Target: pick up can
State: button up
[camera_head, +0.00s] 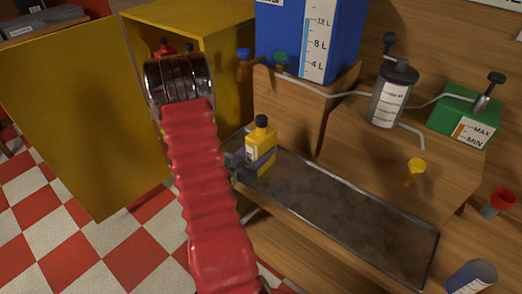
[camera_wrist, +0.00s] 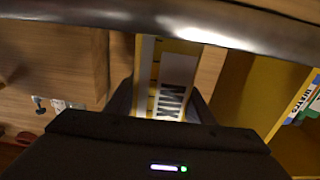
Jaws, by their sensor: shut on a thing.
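The can (camera_head: 264,158) is small and yellow with a black cap and a pale label. It stands upright at the left end of the metal tray (camera_head: 350,215); I cannot tell whether its base touches the tray. My gripper (camera_head: 245,166) is shut on the can from its left side, and my red arm hides part of the view. In the wrist view the can (camera_wrist: 172,65) shows a "MIX" label between the two dark fingers of my gripper (camera_wrist: 162,100).
An open yellow cabinet (camera_head: 215,20) stands behind my arm. A blue graduated tank (camera_head: 310,35) rests on a wooden block behind the tray. A pump bottle (camera_head: 391,95), a green box (camera_head: 462,120) and coloured funnels stand to the right. The tray's right part is bare.

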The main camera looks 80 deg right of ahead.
aim_at(258, 128)
jog(key=shift+r, duration=0.1)
jog(key=shift+r, duration=4.9)
jog(key=w+a+n+t+y, duration=0.1)
jog(key=w+a+n+t, duration=0.4)
jog(key=w, duration=0.6)
jog(key=w+a+n+t, duration=0.25)
jog(key=w+t, duration=0.35)
jog(key=w, duration=0.5)
jog(key=w+a+n+t+y, duration=0.1)
jog(key=w+a+n+t, duration=0.4)
jog(key=w, duration=0.6)
jog(key=w+a+n+t+y, duration=0.3)
jog(key=w+a+y, duration=0.2)
jog(key=a, duration=0.6)
jog(key=w+a+f+n+t+y, duration=0.1)
jog(key=w+a+n+t+y, duration=0.2)
jog(key=a, duration=0.8)
jog(key=w+a+n+t+y, duration=0.3)
jog(key=w+a+y, duration=0.3)
jog(key=a, duration=0.6)
jog(key=shift+w+f+n+y, duration=0.3)
jog(key=shift+w+n, duration=0.25)
jog(key=shift+w, duration=0.35)
jog(key=shift+w+d, duration=0.1)
jog(key=shift+d, duration=0.05)
